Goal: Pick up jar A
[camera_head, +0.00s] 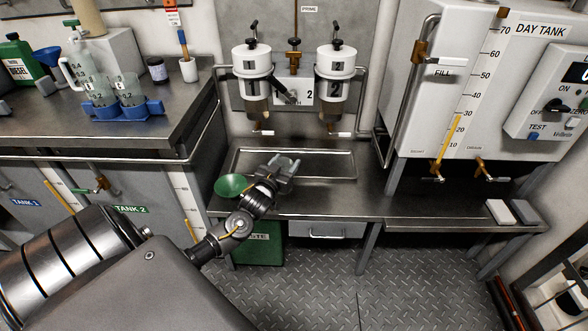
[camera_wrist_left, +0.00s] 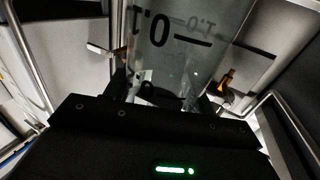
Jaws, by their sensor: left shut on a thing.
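My left gripper (camera_head: 283,166) reaches over the front of the shallow metal tray, below the two white filter units. It is shut on a clear jar (camera_wrist_left: 185,45), which fills the upper middle of the left wrist view and carries black scale marks, "0.1" among them. No letter A can be read on it. In the head view the jar is hard to make out against the gripper and tray. Two more clear jars, a left one (camera_head: 102,92) and a right one (camera_head: 131,88), stand in blue holders on the left bench. My right gripper is not in view.
The metal tray (camera_head: 335,178) lies on the bench under the filter units (camera_head: 252,70) and (camera_head: 334,75). A green funnel (camera_head: 231,185) is close beside my left wrist. The day tank (camera_head: 480,90) stands at right.

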